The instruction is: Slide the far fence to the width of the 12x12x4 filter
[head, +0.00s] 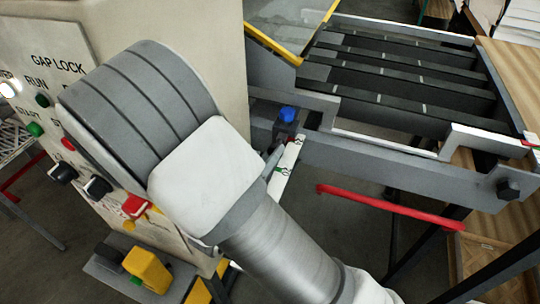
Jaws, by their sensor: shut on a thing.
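A pale rail (400,29) runs along the far side of the dark slatted bed; it looks like the far fence. A white stepped rail (385,144) runs along the near side. My wrist and forearm fill the middle of the view and hide most of my gripper (275,160); only a grey sliver shows. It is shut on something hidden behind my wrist. Beside it are a white marked strip (291,160) with a green mark and a dark block with a blue knob (287,114). No 12x12x4 filter can be made out.
A control panel (57,90) with buttons and knobs stands at the left, close to my arm. A grey beam (420,168) crosses the near side of the bed. A red bar (390,205) sits below it. A wooden top (515,75) lies at the right.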

